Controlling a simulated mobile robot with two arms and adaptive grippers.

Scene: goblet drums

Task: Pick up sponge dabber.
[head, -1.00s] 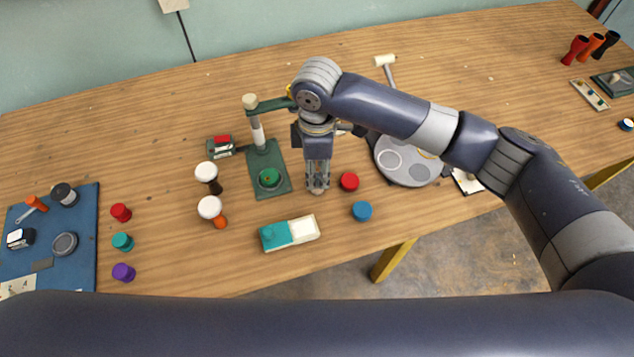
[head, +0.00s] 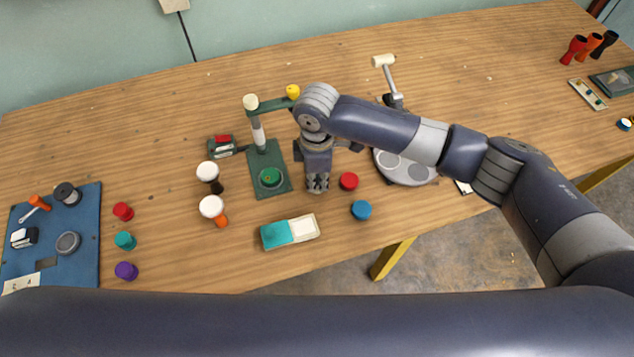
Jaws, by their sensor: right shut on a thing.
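My right gripper (head: 318,189) points down at the middle of the table, between the green press and the red cap. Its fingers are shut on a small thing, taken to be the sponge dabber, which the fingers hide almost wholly. I cannot tell whether it touches the tabletop. My left gripper is not in view.
The green press (head: 270,155) stands left of the gripper. The red cap (head: 348,181) and blue cap (head: 362,210) lie to its right, and a teal and white tray (head: 290,232) lies in front. A round grey plate (head: 408,168) lies right.

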